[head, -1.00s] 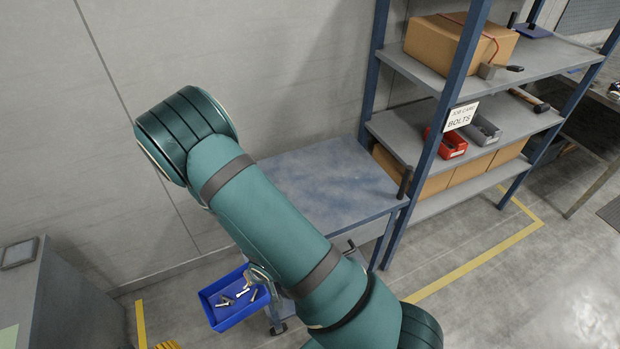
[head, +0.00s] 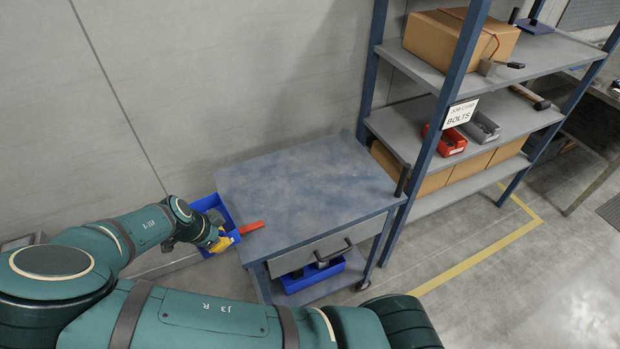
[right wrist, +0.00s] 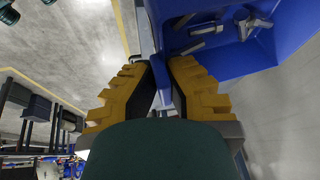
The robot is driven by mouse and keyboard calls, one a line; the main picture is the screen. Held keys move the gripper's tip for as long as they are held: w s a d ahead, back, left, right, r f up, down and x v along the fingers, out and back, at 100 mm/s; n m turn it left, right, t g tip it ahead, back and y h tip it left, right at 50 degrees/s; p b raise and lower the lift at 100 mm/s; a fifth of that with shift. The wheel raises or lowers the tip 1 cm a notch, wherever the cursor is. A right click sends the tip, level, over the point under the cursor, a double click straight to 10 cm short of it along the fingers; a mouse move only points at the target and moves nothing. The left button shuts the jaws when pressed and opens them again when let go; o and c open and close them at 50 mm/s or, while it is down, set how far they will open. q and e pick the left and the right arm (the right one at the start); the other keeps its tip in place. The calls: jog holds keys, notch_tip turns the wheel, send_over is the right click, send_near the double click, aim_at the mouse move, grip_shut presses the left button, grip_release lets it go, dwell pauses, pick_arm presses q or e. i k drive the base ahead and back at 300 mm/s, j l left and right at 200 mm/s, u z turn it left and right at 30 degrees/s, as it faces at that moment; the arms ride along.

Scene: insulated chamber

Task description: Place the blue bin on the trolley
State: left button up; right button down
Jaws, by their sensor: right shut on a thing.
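The blue bin (head: 207,204) is at the left side of the trolley (head: 300,180), about level with its top; whether it touches the trolley I cannot tell. My right gripper (head: 226,241), with yellow fingers, is shut on the bin's near edge. The right wrist view shows the fingers (right wrist: 160,78) closed at the wall of the bin (right wrist: 250,58), with several grey metal pieces inside. The trolley has a bare grey-blue top and a drawer with a dark handle. My left gripper is not in view.
A red bar (head: 251,227) lies at the trolley top's left edge. Another blue bin (head: 318,278) sits on the trolley's lower shelf. A shelving rack (head: 432,150) with cartons and small bins stands close on the right. The wall is behind.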

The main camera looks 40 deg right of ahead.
aim_at(282, 191)
jog(key=i+l, duration=0.1)
jog(key=l, duration=1.25)
jog(key=i, duration=0.05)
